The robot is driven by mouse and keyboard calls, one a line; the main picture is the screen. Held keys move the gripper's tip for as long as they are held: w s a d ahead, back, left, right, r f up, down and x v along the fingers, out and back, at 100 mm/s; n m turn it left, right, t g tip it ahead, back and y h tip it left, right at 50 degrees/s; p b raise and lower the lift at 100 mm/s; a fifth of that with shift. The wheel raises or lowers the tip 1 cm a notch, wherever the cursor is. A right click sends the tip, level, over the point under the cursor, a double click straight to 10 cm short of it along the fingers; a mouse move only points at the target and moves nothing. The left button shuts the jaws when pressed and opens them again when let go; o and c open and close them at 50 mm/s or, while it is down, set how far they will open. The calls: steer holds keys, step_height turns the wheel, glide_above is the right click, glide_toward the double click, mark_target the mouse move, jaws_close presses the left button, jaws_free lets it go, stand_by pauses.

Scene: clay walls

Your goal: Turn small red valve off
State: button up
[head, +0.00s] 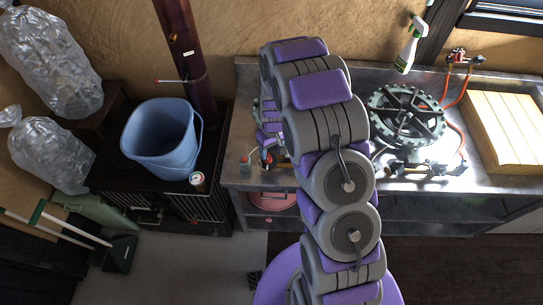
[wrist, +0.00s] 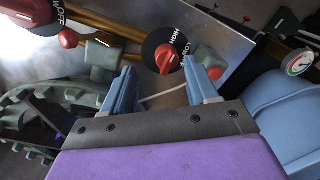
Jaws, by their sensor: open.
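In the wrist view, a small red knob (wrist: 166,62) sits on a round black dial marked HIGH and LOW. My gripper (wrist: 160,80) is open, its two blue-grey fingers spread below the dial in the picture, with the knob beyond and between the tips. Nothing is held, and no contact shows. A second red knob (wrist: 57,15) with an OFF marking sits at the upper left, partly cut off. I cannot tell which knob is the small red valve. In the head view, my arm hides most of the gripper and the dial.
A blue bucket (head: 160,140) stands left of the counter. A red ball tip (wrist: 68,39) and a pressure gauge (wrist: 298,62) flank the dial. A spray bottle (head: 411,45) and wooden board (head: 505,125) are at the right.

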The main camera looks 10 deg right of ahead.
mark_target(268, 156)
steer(key=f, duration=0.2)
steer(key=shift+s+a+f, duration=0.1)
steer(key=shift+a+f, duration=0.2)
steer(key=shift+a, duration=0.1)
steer(key=shift+a+f, duration=0.45)
steer(key=shift+f, duration=0.1)
steer(key=shift+d, duration=0.45)
steer(key=shift+c, duration=0.2)
steer(key=shift+d, duration=0.1)
steer(key=shift+c, duration=0.9)
steer(key=shift+a, duration=0.3)
steer(key=c, duration=0.6)
steer(key=shift+c, duration=1.2)
